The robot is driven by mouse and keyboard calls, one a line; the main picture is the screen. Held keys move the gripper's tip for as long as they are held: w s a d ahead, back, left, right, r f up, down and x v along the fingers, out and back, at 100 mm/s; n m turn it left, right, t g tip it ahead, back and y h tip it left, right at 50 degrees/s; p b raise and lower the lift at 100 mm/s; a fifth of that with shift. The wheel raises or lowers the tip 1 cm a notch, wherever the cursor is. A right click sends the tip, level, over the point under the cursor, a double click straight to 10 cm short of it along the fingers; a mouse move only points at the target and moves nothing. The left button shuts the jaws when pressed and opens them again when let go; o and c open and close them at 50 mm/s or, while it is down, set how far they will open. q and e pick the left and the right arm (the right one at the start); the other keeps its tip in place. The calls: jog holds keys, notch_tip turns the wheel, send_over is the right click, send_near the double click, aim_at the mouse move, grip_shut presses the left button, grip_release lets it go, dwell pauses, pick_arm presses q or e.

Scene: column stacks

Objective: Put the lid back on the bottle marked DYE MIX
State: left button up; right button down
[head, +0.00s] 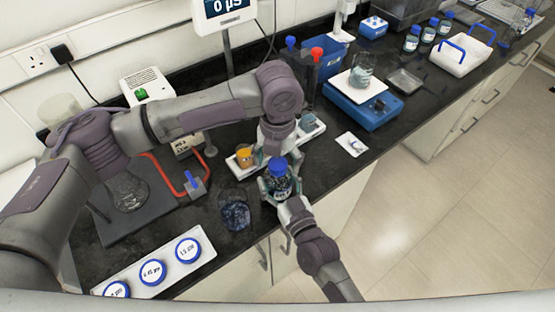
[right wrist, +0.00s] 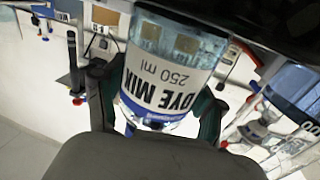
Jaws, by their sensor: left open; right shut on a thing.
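The DYE MIX bottle (head: 280,186) is a clear bottle with a blue lid (head: 277,166) at its top, near the bench's front edge. The right wrist view shows its white label upside down, reading DYE MIX 250 ml (right wrist: 165,82). My right gripper (head: 277,193) is shut on the bottle's body, a finger on each side. My left gripper (head: 277,152) is open, pointing down right above the blue lid. Whether its fingers touch the lid, and how the lid sits on the neck, I cannot tell.
A beaker of dark blue pieces (head: 235,213) stands close left of the bottle. A white tray (head: 238,163) with small jars lies behind. A blue device (head: 365,110) is at the right. A white holder with blue-rimmed discs (head: 170,262) is at the front left.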

pick_arm(q)
notch_tip(320, 180, up, 12)
jog(key=shift+f, duration=0.15)
dwell(0.3)
pick_arm(e)
grip_release()
jog(key=shift+s, duration=0.15)
jog(key=v, duration=1.2)
